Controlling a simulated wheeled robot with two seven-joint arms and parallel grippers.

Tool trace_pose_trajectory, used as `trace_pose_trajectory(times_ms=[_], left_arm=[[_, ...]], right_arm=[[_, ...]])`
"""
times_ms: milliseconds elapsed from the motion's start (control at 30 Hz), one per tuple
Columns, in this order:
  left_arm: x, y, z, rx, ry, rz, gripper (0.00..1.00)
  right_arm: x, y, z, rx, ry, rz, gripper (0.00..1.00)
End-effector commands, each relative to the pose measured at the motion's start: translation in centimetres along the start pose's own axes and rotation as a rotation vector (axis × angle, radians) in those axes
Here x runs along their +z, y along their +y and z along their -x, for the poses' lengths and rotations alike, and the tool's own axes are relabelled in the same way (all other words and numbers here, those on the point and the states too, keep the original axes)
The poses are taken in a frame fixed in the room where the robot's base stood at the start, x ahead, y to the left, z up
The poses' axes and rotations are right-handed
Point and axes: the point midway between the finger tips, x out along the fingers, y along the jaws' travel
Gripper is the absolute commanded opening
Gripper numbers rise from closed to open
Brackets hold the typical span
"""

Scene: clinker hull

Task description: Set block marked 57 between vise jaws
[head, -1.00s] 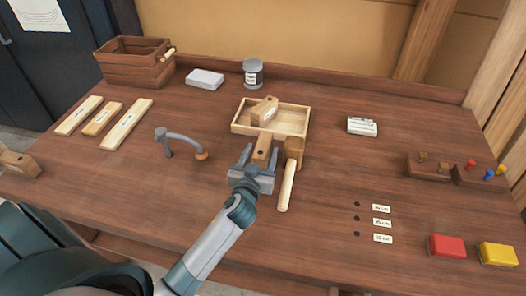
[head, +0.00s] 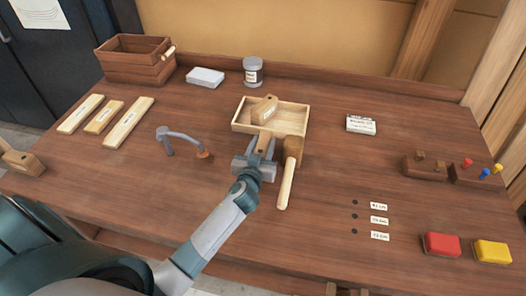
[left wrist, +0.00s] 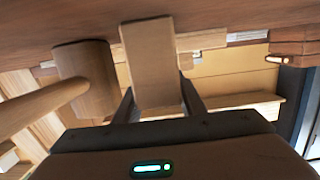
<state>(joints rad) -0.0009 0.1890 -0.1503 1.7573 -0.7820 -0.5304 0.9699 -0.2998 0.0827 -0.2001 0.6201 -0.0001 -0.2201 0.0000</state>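A light brown wooden block (head: 263,142) with a dark spot on top is between the fingers of my left gripper (head: 261,147), at the front edge of the tray. In the left wrist view the block (left wrist: 152,62) fills the gap between both fingers, which appear closed on it. No number is readable on it. A second wooden block (head: 264,108) with a pale label lies in the tray; its marking is too small to read. Two wooden pieces at the bottom edge (head: 346,291), possibly vise jaws, are cut off. My right gripper is not in view.
A shallow wooden tray (head: 239,125) stands mid-bench. A mallet (head: 287,181) lies right beside my gripper. A grey curved tool (head: 180,137) is to the left. Red (head: 442,244) and yellow (head: 493,251) blocks sit front right.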

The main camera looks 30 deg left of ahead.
Motion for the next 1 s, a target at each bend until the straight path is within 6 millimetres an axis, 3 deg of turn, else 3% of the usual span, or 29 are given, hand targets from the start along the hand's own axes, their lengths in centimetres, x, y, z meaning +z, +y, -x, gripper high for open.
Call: trace_pose_trajectory(times_ms=[33, 100, 167, 567, 1000], left_arm=[[0.0, 0.0, 0.0, 0.0, 0.0, 0.0, 0.24], [0.0, 0.0, 0.0, 0.0, 0.0, 0.0, 0.07], [-0.1, 0.0, 0.0, 0.0, 0.002, 0.0, 0.0], [-1.2, 0.0, 0.1, 0.0, 0.006, 0.001, 0.0], [-7.8, 0.1, 1.1, 0.002, 0.007, 0.003, 0.0]], right_arm=[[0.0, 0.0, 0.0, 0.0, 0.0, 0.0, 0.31], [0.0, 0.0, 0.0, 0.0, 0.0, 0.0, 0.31], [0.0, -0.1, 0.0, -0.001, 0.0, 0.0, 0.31], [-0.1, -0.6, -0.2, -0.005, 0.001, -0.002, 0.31], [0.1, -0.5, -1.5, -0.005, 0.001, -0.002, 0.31]])
